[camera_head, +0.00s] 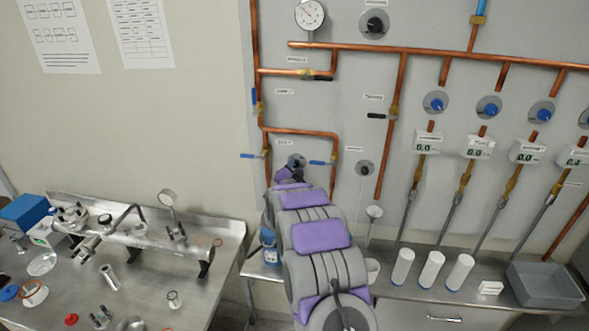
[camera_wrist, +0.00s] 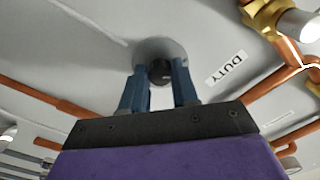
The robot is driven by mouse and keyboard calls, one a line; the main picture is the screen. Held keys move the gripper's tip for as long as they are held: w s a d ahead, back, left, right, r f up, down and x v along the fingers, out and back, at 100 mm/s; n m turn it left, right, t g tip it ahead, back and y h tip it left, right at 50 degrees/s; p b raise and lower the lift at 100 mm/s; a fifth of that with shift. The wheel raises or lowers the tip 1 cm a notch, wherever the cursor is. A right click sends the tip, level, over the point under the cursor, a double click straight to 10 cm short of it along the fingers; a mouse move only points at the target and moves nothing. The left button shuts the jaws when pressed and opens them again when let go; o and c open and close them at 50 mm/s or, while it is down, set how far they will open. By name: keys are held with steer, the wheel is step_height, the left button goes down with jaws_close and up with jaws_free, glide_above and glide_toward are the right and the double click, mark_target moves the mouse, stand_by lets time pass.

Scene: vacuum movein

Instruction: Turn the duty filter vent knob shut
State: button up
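The duty vent knob (camera_wrist: 160,72) is a dark knob on a round grey plate (camera_wrist: 178,47), beside a label reading DUTY (camera_wrist: 226,68) in the wrist view. My gripper (camera_wrist: 160,66) has its two blue fingers on either side of the knob. The knob fills most of the gap between the fingertips. Whether the fingers press on it cannot be told. In the head view my arm reaches up to the wall panel, and my gripper (camera_head: 293,162) is at the plate. My own arm partly hides the knob there, and its turn angle is unclear.
Copper pipes (camera_head: 300,131) with a blue-handled valve (camera_head: 323,162) run close beside my gripper. Another dark knob (camera_head: 364,168) is to the right. White cylinders (camera_head: 431,268) and a grey bin (camera_head: 543,285) stand lower right.

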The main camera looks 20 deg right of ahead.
steer(key=shift+f, duration=0.1)
jaws_close()
steer(key=shift+n+p, duration=0.8)
steer(key=shift+n, duration=0.2)
steer(key=o, duration=0.6)
jaws_free()
steer(key=shift+c, duration=0.2)
steer(key=v, duration=1.7)
steer(key=shift+a, duration=0.2)
steer(key=shift+s, duration=0.1)
